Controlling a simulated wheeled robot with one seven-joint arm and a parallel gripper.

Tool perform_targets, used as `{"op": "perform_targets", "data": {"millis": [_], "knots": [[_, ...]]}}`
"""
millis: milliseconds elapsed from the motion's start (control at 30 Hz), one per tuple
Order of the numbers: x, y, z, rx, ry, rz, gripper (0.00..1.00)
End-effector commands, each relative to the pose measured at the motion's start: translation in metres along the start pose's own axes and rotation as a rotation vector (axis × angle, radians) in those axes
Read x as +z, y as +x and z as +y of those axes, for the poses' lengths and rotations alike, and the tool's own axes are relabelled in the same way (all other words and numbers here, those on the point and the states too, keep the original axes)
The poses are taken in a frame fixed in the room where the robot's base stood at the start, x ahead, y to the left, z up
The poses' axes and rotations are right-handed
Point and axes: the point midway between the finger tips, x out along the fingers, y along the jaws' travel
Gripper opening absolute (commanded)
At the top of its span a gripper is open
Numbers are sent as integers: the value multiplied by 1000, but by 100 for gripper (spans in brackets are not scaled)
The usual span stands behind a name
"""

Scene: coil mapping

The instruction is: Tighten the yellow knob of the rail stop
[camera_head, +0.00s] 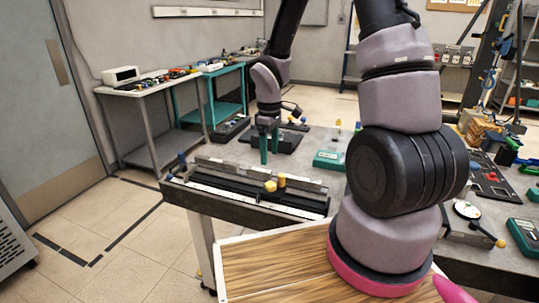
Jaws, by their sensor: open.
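A dark rail assembly (232,189) lies along the near edge of the grey workbench in the head camera view. Two yellow knobs show at its right half: a rounded one (270,186) and, just right of it, an upright one (281,180). I cannot tell which of them belongs to the rail stop, and its body is too small to make out. My gripper (269,158) points down with its two green fingers apart and nothing visible between them. The fingertips appear above and behind the rail in the picture, apart from both knobs.
A green box (330,159) and a dark plate (285,139) are on the bench behind the rail. A blue-topped part (182,158) stands at the rail's left end. More instruments (468,210) crowd the bench's right side, partly behind my arm.

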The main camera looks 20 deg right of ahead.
Motion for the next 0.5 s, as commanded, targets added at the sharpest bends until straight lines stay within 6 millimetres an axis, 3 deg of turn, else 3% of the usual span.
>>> {"op": "perform_targets", "data": {"millis": [167,400,500], "knots": [[1,1,0,-3,-62,-1,75],[5,1,0,-5,-525,-1,75],[5,4,-1,-2,-619,-1,75]]}}
